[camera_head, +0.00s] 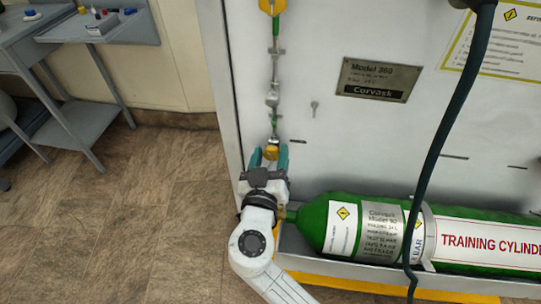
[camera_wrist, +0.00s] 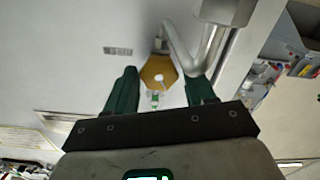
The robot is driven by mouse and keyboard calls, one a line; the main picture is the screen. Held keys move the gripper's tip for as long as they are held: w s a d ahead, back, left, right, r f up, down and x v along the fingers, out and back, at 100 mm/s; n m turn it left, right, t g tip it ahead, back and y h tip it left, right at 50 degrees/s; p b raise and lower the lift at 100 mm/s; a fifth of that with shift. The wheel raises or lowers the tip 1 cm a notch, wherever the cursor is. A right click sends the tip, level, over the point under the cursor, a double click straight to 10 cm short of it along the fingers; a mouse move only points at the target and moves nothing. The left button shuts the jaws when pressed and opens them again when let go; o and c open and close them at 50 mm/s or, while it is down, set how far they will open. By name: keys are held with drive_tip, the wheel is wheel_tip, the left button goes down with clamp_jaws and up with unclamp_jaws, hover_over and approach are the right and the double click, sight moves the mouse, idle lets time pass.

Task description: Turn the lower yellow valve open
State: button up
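The lower yellow valve (camera_head: 271,152) sits at the bottom of the thin vertical pipe on the cabinet's left side. It shows in the wrist view as a yellow hexagonal knob (camera_wrist: 158,71) with a pale centre. My gripper (camera_head: 269,158) is at this valve, with one teal finger on each side of it. In the wrist view the fingers of my gripper (camera_wrist: 160,85) are apart, with narrow gaps visible beside the knob; I cannot tell whether either finger touches it elsewhere. The upper yellow valve (camera_head: 272,5) is at the top of the pipe.
A green training cylinder (camera_head: 325,225) lies on the ledge right of my gripper. A dark hose (camera_head: 446,135) hangs in front of the cabinet. A metal pipe (camera_wrist: 213,45) runs close to the knob. A grey cart (camera_head: 110,32) stands left; floor (camera_head: 150,190) between is clear.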

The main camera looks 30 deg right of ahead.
drive_tip(key=shift+o, duration=1)
drive_tip(key=v, duration=1.1)
drive_tip(key=shift+w, duration=0.1)
drive_tip(key=w+d+m+b, duration=0.1)
drive_tip(key=w+d+m, duration=0.1)
drive_tip(key=w, duration=0.1)
drive_tip(key=w+d+m+b, duration=0.1)
drive_tip(key=w+d+m, duration=0.1)
drive_tip(key=w, duration=0.1)
drive_tip(key=w+d+m+b, duration=0.2)
drive_tip(key=w+d, duration=0.1)
drive_tip(key=shift+w, duration=0.15)
